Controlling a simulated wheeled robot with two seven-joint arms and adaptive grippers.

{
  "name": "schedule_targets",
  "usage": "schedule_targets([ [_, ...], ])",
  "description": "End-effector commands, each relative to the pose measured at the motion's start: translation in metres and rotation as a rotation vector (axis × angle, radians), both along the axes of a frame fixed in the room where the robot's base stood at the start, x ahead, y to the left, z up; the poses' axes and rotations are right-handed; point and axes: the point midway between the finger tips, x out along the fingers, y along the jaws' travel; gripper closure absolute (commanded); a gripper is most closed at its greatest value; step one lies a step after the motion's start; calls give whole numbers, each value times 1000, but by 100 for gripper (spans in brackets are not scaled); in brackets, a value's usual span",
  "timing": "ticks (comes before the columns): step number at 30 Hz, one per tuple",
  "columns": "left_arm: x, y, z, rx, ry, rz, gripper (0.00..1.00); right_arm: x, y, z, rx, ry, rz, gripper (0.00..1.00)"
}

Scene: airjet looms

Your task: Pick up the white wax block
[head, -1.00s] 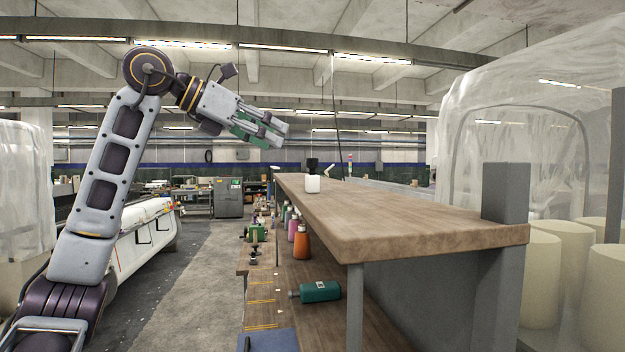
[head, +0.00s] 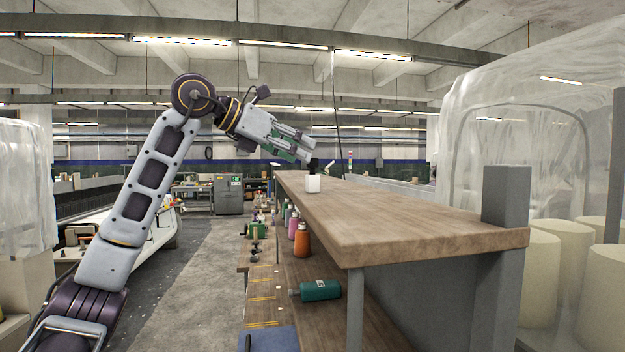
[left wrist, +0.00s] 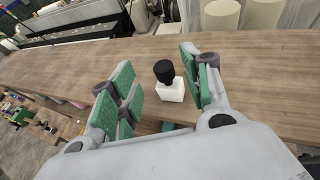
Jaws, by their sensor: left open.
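The white wax block (head: 313,184) stands on the wooden top shelf (head: 390,212), near its left edge. A black knob-like piece sits on top of the block. In the left wrist view the white block (left wrist: 171,90) and its black top (left wrist: 164,71) show beyond and between the spread green finger pads. My left gripper (head: 306,152) is open and empty, just above and to the left of the block in the head view, tilted down toward it. It does not visibly grip the block. My right gripper is not in view.
On the lower bench stand an orange bottle (head: 302,240) and pink bottles, with a teal bottle (head: 320,290) lying on its side. A grey post (head: 506,195) rises at the shelf's right end. The shelf top around the block is clear.

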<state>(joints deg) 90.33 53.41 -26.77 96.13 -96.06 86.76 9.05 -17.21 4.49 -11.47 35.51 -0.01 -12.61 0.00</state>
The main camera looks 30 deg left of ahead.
Motion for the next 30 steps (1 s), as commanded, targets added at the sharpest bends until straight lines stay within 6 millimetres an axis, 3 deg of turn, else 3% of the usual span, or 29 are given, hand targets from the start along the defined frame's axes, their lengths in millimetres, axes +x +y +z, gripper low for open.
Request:
schedule_targets([
  [19,35,-24,-24,-1,2,-1,52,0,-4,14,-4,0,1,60],
  [30,38,-25,-27,1,1,0,52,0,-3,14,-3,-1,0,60],
])
